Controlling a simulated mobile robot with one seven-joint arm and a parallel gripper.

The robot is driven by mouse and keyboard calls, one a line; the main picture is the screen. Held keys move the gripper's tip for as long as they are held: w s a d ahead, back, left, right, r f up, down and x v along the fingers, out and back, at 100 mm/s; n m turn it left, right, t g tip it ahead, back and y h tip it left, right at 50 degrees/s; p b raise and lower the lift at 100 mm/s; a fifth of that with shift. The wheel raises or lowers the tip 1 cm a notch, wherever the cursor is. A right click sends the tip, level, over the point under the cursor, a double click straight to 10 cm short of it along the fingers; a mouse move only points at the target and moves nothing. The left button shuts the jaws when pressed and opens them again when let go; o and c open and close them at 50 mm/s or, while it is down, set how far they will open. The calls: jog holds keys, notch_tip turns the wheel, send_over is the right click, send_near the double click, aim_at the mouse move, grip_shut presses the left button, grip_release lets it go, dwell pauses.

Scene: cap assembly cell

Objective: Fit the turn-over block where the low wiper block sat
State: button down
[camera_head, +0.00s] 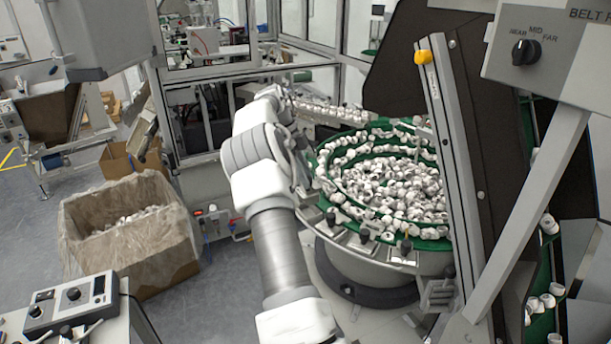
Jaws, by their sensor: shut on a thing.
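My arm (278,250) rises from the bottom middle and bends at the left edge of the green bowl feeder (378,272). My gripper cannot be made out; the far end of the arm is lost behind its own links, so anything it holds is hidden. Several small dark fittings stand on the bowl's near rim, one at the left (331,218), one in the middle (363,236) and one with a yellow top at the right (405,246). I cannot tell the turn-over block or the low wiper block's seat among them. The bowl is full of white caps (390,185).
A slanted metal rail (452,170) with a yellow end and a grey panel with a dial (526,53) stand close on the right. A lined carton (140,250) of caps is on the floor at left. A control box (70,300) is at bottom left.

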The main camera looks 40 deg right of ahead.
aim_at(303, 189)
jog(key=shift+f, duration=0.45)
jog(key=shift+f, duration=0.35)
jog(key=shift+f+b, duration=1.3)
jog(key=shift+f, duration=0.95)
jog(key=c, duration=0.5)
grip_release()
jog(key=shift+p+v, duration=1.9)
jog(key=shift+v, duration=4.15)
